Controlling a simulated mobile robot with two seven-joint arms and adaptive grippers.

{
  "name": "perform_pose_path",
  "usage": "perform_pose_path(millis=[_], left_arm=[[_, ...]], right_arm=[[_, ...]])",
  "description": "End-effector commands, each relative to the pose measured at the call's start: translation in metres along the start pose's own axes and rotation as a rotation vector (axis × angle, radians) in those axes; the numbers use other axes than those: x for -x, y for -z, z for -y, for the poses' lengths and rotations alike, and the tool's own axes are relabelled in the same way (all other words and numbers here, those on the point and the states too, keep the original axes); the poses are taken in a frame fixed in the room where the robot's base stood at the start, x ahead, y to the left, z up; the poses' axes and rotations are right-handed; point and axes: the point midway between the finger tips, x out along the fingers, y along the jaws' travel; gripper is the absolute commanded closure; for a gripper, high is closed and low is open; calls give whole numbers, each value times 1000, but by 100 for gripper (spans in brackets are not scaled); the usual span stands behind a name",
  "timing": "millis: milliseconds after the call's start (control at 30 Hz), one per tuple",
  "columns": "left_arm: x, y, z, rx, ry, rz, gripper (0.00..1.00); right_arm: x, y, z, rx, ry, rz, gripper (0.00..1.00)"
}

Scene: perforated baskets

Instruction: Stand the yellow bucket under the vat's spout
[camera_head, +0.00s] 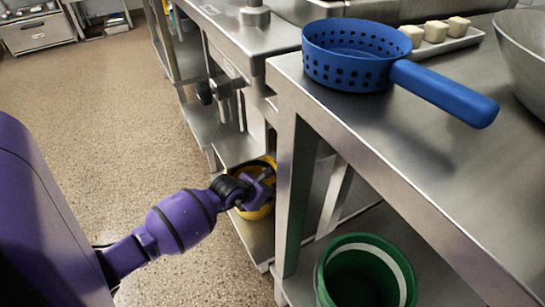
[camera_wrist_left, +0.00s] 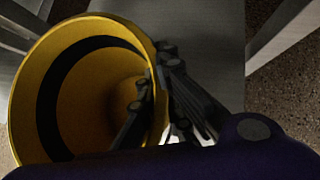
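The yellow bucket (camera_head: 257,212) is low beside the steel table's near leg, over the lower shelf, partly hidden by my left gripper (camera_head: 263,180). I cannot tell whether its base touches the shelf. In the left wrist view the yellow bucket (camera_wrist_left: 100,28) shows its open, empty-looking mouth with a dark band inside. My left gripper (camera_wrist_left: 155,85) has one finger inside the rim and one outside, closed on the wall. The vat's spout (camera_head: 223,88), with a dark handle, is above and left of the bucket in the head view. My right gripper is not in view.
A green bucket (camera_head: 345,246) stands on the lower shelf at right. A blue perforated basket (camera_head: 345,45) with its handle, a tray of pale blocks (camera_head: 462,42) and a steel bowl (camera_head: 522,45) are on the tabletop (camera_head: 400,125). The speckled floor (camera_head: 100,110) at left is clear.

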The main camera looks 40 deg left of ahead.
Motion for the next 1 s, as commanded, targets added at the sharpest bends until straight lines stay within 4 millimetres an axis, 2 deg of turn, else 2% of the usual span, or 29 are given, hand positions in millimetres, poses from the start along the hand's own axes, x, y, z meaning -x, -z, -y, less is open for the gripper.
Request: perform_pose_path(millis=[200, 367, 400, 533, 867, 1000], left_arm=[[1, -3, -1, -2, -1, 6, 100], [-2, 0, 0, -1, -1, 6, 100], [-2, 1, 0, -1, -1, 4, 92], [-2, 1, 0, -1, -1, 4, 77], [0, -1, 0, -1, -1, 5, 77], [17, -3, -1, -1, -1, 6, 77]], right_arm=[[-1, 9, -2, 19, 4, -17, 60], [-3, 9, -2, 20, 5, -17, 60], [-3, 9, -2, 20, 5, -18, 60], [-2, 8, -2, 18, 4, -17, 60], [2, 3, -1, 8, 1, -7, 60], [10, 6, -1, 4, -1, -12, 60]])
